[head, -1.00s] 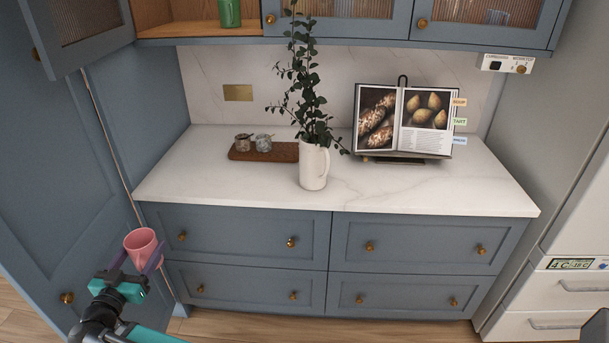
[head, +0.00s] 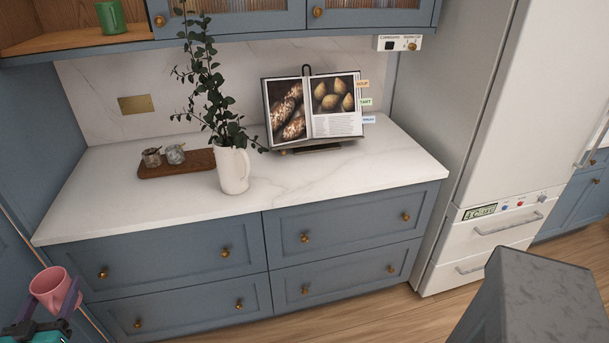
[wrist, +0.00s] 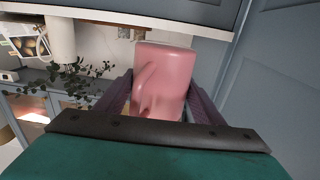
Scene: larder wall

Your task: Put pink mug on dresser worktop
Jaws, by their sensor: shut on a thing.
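The pink mug (head: 51,289) is at the lower left of the head view, in front of the drawers and below the level of the worktop. My gripper (head: 62,301) is shut on it, with a dark finger on each side. In the wrist view the pink mug (wrist: 163,80) sits between the two fingers of my gripper (wrist: 158,100), its handle toward the left. The dresser worktop (head: 330,187) is white marble, up and to the right of the mug. Its front middle and right are bare.
A white jug (head: 232,172) with leafy stems stands mid-worktop. A wooden board (head: 177,164) with two small jars lies at the back left. An open cookbook (head: 315,108) stands at the back right. A green mug (head: 111,17) is in the cupboard above. A grey slab (head: 540,300) is at lower right.

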